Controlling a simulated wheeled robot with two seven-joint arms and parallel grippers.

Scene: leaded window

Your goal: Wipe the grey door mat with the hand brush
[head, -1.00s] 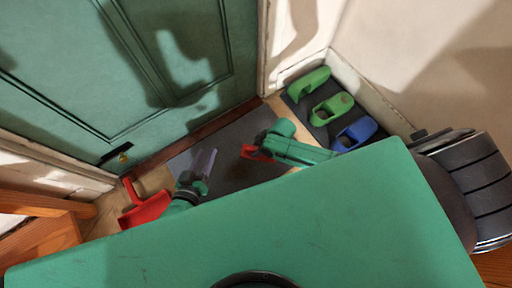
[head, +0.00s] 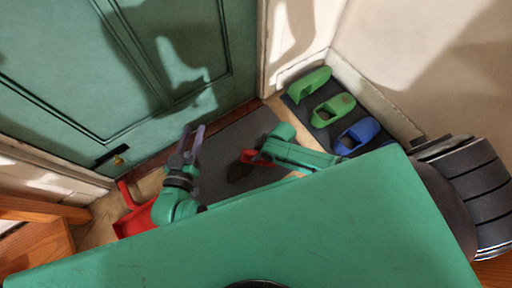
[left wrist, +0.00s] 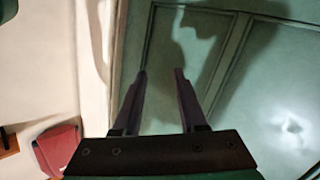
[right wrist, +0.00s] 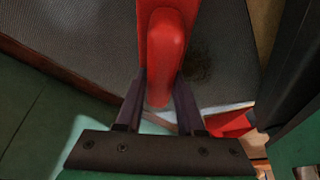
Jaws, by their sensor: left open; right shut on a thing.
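The grey door mat (head: 216,150) lies on the floor before the green door. A dark smudge (head: 238,172) marks it, and the smudge also shows in the right wrist view (right wrist: 200,68). My right gripper (right wrist: 158,90) is shut on the red handle of the hand brush (right wrist: 165,45). In the head view the red brush (head: 250,157) is low over the mat beside the smudge; its bristles are hidden, so contact cannot be told. My left gripper (head: 194,132) is open and empty, near the door's foot over the mat's left end.
Green shoes (head: 333,110) and a blue shoe (head: 357,136) stand on a dark tray (head: 318,128) at right. The green door (head: 160,60) bounds the back.

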